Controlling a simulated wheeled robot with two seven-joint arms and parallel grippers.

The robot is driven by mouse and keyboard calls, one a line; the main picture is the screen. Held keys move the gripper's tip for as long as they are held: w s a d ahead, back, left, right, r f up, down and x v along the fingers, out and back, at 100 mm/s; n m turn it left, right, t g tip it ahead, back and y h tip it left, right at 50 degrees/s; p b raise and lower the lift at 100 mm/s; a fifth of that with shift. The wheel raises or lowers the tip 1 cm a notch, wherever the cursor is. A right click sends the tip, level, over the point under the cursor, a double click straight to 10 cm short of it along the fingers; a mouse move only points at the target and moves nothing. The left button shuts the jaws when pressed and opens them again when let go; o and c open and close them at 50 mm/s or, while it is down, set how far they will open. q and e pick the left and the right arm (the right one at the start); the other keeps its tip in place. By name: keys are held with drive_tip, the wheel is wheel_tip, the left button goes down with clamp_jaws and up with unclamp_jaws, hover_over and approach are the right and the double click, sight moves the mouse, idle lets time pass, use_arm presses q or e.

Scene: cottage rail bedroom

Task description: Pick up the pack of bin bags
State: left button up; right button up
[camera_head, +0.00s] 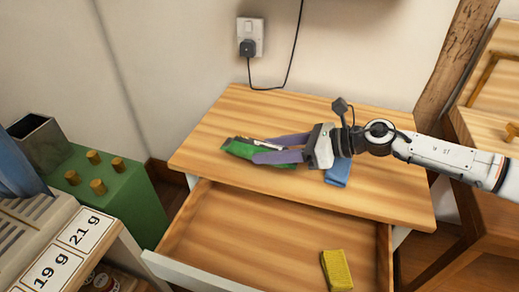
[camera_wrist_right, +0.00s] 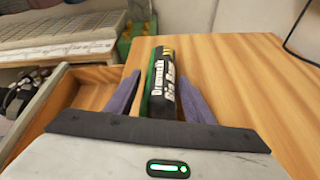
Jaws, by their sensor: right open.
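The pack of bin bags (camera_head: 240,149) is a green and black pack lying on the wooden top of the drawer unit, near its left side. In the right wrist view the pack (camera_wrist_right: 161,88) shows white lettering and lies lengthwise between the purple fingers. My right gripper (camera_head: 258,149) reaches in from the right, open, with a finger on either side of the pack's near end. In the right wrist view my right gripper (camera_wrist_right: 155,90) shows a gap beside the pack, clearest on the right. My left gripper is not in view.
The unit's drawer (camera_head: 270,235) is pulled open below the top, with a yellow sponge-like item (camera_head: 337,269) inside. A folded blue item (camera_head: 338,172) lies under my right wrist. A green box with knobs (camera_head: 110,200) stands left. A plugged-in cable (camera_head: 290,65) hangs behind.

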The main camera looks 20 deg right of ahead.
drive_tip(key=shift+x, duration=0.95)
drive_tip(key=shift+c, duration=0.3)
drive_tip(key=c, duration=0.9)
